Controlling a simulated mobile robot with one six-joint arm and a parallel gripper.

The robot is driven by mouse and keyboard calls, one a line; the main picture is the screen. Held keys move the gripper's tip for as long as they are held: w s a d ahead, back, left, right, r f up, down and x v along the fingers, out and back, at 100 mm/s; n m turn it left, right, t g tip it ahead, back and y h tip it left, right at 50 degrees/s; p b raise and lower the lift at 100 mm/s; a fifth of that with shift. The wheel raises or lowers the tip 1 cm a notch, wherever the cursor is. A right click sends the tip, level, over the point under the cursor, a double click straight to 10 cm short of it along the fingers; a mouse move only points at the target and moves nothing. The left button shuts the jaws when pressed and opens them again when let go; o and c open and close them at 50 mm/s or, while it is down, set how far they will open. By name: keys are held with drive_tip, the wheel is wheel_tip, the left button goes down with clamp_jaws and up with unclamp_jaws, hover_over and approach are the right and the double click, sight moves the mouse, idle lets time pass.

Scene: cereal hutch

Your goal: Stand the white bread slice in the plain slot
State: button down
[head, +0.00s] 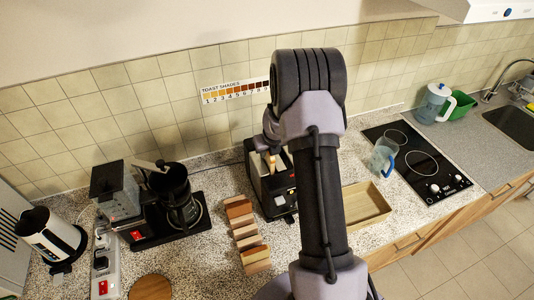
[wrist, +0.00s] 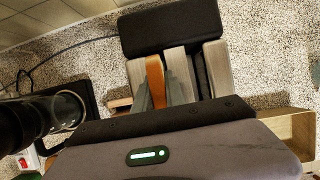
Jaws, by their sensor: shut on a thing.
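The toaster (head: 283,206) stands on the counter below my arm. In the wrist view it shows as a black end (wrist: 170,28) with pale metal sides. My gripper (head: 270,152) is over the toaster and shut on the white bread slice (head: 271,163). In the wrist view a brown crust edge (wrist: 155,82) shows upright in the left part of the toaster, beside grey finger-like parts. The dark slot to its right looks empty. My forearm and the gripper body hide much of the toaster and the fingertips. How deep the slice sits I cannot tell.
A rack of several bread slices (head: 246,238) lies left of the toaster. A coffee maker (head: 180,200) and kettle (head: 50,236) stand further left. A wooden tray (head: 366,207), a jug (head: 382,157) and the hob (head: 425,165) are on the right.

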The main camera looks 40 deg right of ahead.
drive_tip(key=shift+s+a+f, duration=0.15)
drive_tip(key=shift+s+f, duration=0.15)
drive_tip(key=shift+f, duration=0.2)
drive_tip(key=shift+s+a+f, duration=0.15)
drive_tip(key=shift+s+f, duration=0.15)
drive_tip(key=shift+f, duration=0.15)
drive_tip(key=c, duration=1.3)
unclamp_jaws()
wheel_tip(320, 180, up, 3)
drive_tip(key=shift+d+f, duration=0.1)
drive_tip(key=shift+d, duration=0.05)
drive_tip(key=p+v, duration=0.2)
drive_tip(key=v, duration=1.4)
drive_tip(key=shift+w, duration=0.2)
drive_tip(key=shift+d, duration=0.15)
